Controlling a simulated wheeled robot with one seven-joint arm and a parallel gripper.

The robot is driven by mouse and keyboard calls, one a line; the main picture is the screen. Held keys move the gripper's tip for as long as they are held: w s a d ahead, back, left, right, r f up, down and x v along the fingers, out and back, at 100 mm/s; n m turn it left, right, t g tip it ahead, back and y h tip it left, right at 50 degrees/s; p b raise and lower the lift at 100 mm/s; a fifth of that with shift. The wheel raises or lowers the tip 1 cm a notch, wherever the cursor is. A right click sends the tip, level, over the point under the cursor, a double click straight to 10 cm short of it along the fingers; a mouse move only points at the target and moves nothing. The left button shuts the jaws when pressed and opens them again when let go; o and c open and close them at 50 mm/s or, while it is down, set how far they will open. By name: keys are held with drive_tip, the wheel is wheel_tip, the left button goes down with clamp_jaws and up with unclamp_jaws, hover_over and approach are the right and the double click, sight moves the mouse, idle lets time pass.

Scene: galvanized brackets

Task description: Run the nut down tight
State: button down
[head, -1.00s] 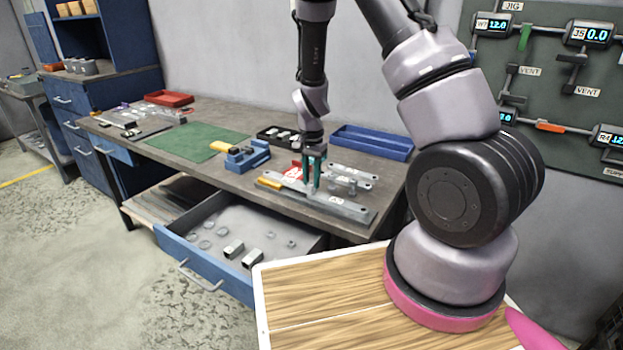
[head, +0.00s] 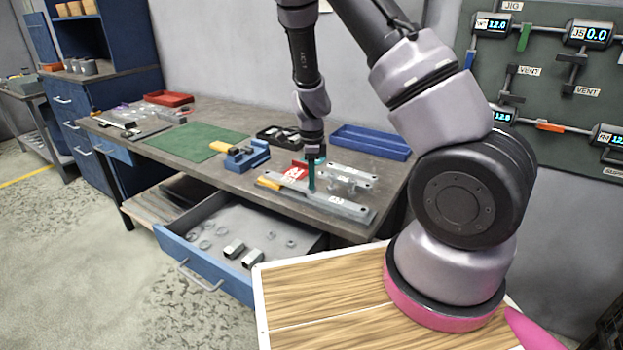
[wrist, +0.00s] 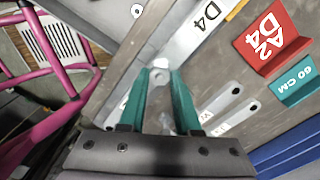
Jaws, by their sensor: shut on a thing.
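My gripper (head: 311,188) points down over the front part of the workbench, among the metal plates. A long grey bar (head: 335,205) with a D4 label and yellow end lies beside the fingers. Grey plates with holes (head: 352,174) lie just behind and to the right; they also show in the wrist view (wrist: 232,108). Whether the nut sits flush is hidden.
A red labelled block (head: 296,172) stands close behind the fingers. A blue tray (head: 370,142), a black tray (head: 279,136) and a blue vise-like fixture (head: 246,156) are nearby. An open drawer (head: 178,245) with loose metal parts juts out below. The green mat (head: 197,143) is clear.

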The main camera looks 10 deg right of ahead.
drive_tip(key=m, duration=0.3)
drive_tip(key=shift+m, duration=0.3)
drive_tip(key=c, duration=0.5)
unclamp_jaws()
drive_tip(key=shift+c, duration=0.2)
drive_tip(key=s+r+n+t+y, duration=0.1)
drive_tip(key=s+r+n, duration=0.1)
drive_tip(key=r, duration=0.8)
drive_tip(key=s+r+n+y, duration=0.1)
drive_tip(key=r+n+y, duration=0.15)
drive_tip(key=r, duration=0.75)
drive_tip(key=s+d+r+n+t, duration=0.3)
drive_tip(key=s+r+n, duration=0.4)
drive_tip(key=s+r, duration=0.2)
drive_tip(key=s+d+r+n+t+h, duration=0.1)
drive_tip(key=s+d+r+n+t, duration=0.1)
drive_tip(key=s+r+n, duration=0.6)
wheel_tip(320, 180, up, 2)
drive_tip(key=shift+s+d+r+t, duration=0.15)
drive_tip(key=shift+s+d+t, duration=0.25)
drive_tip(key=shift+s+t, duration=0.2)
